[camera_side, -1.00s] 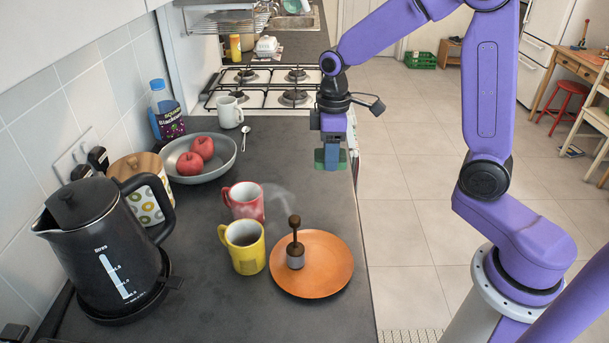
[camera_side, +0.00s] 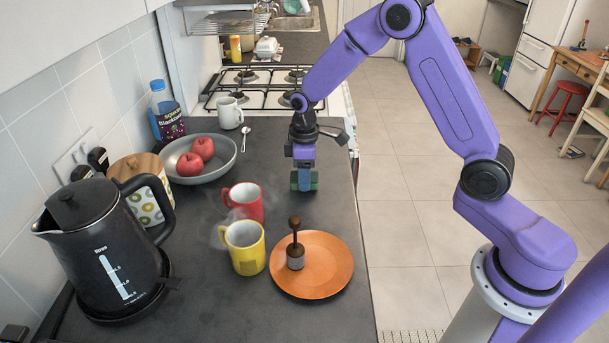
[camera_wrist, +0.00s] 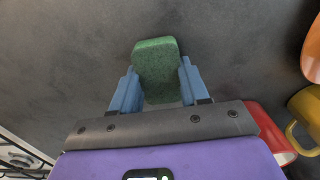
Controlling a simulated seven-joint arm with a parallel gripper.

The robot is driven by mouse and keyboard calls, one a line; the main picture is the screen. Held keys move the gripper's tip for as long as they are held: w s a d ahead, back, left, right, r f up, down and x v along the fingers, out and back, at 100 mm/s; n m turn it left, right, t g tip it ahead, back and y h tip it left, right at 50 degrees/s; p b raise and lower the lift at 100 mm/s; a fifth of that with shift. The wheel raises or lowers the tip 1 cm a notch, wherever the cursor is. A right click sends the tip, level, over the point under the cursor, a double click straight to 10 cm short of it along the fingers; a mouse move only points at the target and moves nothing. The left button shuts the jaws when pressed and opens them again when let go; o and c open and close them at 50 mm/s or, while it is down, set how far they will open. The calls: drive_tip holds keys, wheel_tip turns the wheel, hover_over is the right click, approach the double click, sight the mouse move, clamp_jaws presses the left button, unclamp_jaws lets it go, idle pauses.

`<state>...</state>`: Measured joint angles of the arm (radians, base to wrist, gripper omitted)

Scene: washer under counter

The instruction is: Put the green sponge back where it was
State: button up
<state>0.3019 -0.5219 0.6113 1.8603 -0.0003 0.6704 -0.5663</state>
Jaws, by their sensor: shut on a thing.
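The green sponge (camera_wrist: 156,66) is between the two blue fingers of my gripper (camera_wrist: 154,85) in the wrist view. My gripper (camera_side: 304,182) is shut on it in the side view, where the sponge (camera_side: 314,180) is partly hidden by the fingers. The gripper points down over the dark worktop (camera_side: 270,150), behind the orange plate and to the right of the fruit bowl. I cannot tell whether the sponge touches the worktop.
The red mug (camera_side: 247,199) and yellow mug (camera_side: 245,247) stand to the front left. The bowl (camera_side: 212,165) holds red apples. A teaspoon (camera_side: 245,137) lies behind. The worktop around the gripper is clear.

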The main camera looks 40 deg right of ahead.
drive_tip(key=shift+f, duration=0.3)
drive_tip(key=o, duration=0.9)
wheel_tip(320, 180, up, 12)
drive_tip(key=s+a+r+n, duration=0.1)
drive_tip(key=s+a, duration=0.1)
drive_tip(key=s, duration=1)
drive_tip(key=s+a+r+n, duration=0.1)
drive_tip(key=s+a+n, duration=0.15)
drive_tip(key=s, duration=0.85)
drive_tip(key=s+d, duration=0.1)
drive_tip(key=s, duration=0.2)
drive_tip(key=s+d+f, duration=0.1)
drive_tip(key=s, duration=0.2)
drive_tip(key=s+d, duration=0.1)
drive_tip(key=s, duration=0.3)
drive_tip(key=shift+s+d+f, duration=0.1)
drive_tip(key=shift+d+f, duration=0.1)
